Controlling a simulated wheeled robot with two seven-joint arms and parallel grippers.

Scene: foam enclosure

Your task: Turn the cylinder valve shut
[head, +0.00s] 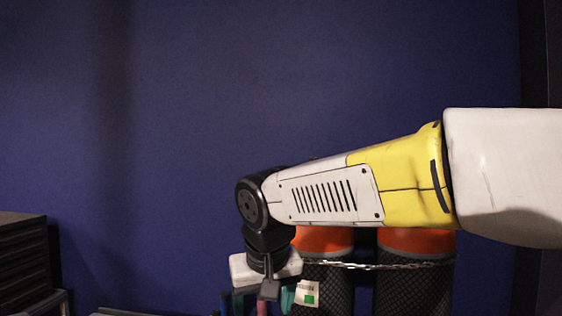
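Two gas cylinders stand side by side at the lower right in the head view. The left cylinder (325,292) and the right cylinder (414,285) have orange shoulders and black mesh sleeves. My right arm crosses in front of their tops, so the valve is hidden. My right gripper (264,290) points down at the bottom edge, just left of the left cylinder. Its fingertips run out of the picture, so I cannot tell whether it is open or touches anything. My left gripper is out of view.
A metal chain (375,266) runs across both cylinders. A tag (306,293) with a green square hangs on the left one. A dark drawer unit (23,255) stands at the far left. A plain blue wall (250,80) fills the back.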

